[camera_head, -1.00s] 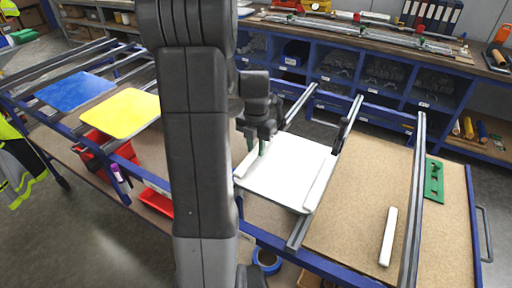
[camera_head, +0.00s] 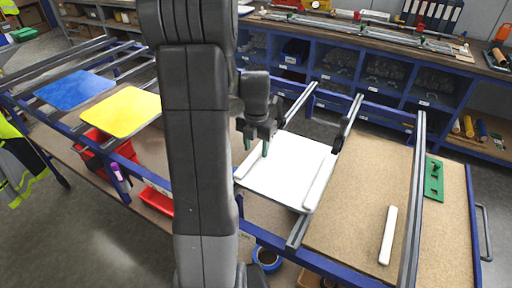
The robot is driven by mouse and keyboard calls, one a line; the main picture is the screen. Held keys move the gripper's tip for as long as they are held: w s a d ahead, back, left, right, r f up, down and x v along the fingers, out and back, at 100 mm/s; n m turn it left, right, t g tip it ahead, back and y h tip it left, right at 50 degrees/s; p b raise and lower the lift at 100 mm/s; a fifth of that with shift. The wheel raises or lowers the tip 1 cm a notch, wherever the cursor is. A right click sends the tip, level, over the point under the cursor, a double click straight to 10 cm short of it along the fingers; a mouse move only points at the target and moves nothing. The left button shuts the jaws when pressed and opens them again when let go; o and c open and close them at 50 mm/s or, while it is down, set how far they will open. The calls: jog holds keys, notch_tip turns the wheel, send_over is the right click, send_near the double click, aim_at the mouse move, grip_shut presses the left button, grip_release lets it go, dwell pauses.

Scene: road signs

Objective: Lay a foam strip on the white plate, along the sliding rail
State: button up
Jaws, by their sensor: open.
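The white plate (camera_head: 284,170) lies on the rails of the workbench in the middle. One white foam strip (camera_head: 319,182) lies along its right edge, beside the sliding rail (camera_head: 342,138). Another white strip (camera_head: 250,164) lies along its left edge, partly below my gripper. A third foam strip (camera_head: 388,235) lies apart on the brown board at the right.
A yellow plate (camera_head: 121,112) and a blue plate (camera_head: 75,88) lie to the left. Red bins (camera_head: 98,150) sit below them. The board's middle is clear.

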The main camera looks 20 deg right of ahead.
aim_at(256, 152)
notch_tip(256, 152, up, 12)
jog(key=shift+f+b, duration=0.15)
jog(key=shift+b, duration=0.2)
